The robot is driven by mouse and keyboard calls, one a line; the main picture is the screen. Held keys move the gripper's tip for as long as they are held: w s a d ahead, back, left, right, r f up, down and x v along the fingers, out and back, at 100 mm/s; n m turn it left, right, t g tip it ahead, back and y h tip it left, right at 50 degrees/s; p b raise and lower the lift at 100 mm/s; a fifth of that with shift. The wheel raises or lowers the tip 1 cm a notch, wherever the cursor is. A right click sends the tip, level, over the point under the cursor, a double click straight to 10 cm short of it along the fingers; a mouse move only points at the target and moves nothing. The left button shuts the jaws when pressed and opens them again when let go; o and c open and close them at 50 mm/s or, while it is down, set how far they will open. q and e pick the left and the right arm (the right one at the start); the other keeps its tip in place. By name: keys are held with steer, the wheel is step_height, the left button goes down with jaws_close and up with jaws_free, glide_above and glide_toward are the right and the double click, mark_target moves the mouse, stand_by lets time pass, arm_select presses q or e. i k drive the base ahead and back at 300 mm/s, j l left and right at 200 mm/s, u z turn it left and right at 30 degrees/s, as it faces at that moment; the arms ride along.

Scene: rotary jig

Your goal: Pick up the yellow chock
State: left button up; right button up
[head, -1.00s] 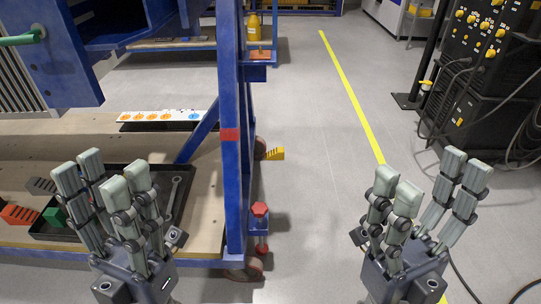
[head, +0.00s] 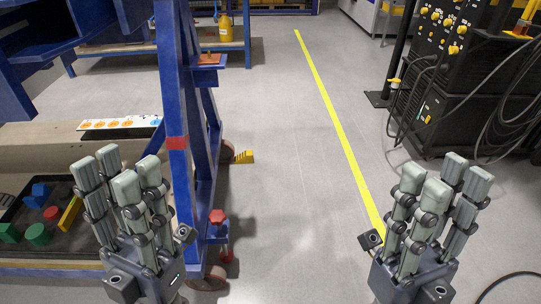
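The yellow chock (head: 244,157) is a small stepped wedge on the grey floor. It lies just right of a caster wheel (head: 226,152) at the foot of the blue frame, apart from both my grippers. My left gripper (head: 122,172) is open and empty, raised in front of the frame's low wooden deck, nearer to me than the chock. My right gripper (head: 440,182) is open and empty at the right, over the floor beside the yellow line.
The blue frame (head: 176,100) stands left of the chock. Its red-topped foot (head: 218,218) and front caster (head: 208,279) stick out nearer to me. A dark tray (head: 62,238) holds coloured blocks. Black equipment (head: 450,75) with cables stands right. Floor around the yellow line (head: 338,125) is clear.

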mark_target(246, 157)
steer(key=i+l+z, duration=0.3)
steer(key=i+l, duration=0.2)
steer(key=i+l+z, duration=0.3)
steer(key=i+l, duration=0.2)
steer(key=i+u, duration=0.35)
steer(key=i, duration=0.15)
steer(key=i+l+u, duration=0.1)
steer(key=i+u, duration=0.25)
steer(key=i, duration=0.15)
steer(key=i+l+u, duration=0.35)
steer(key=i, duration=0.15)
steer(key=i+u, duration=0.5)
steer(key=i+l+u, duration=0.2)
steer(key=i+u, duration=0.3)
steer(key=i, duration=0.1)
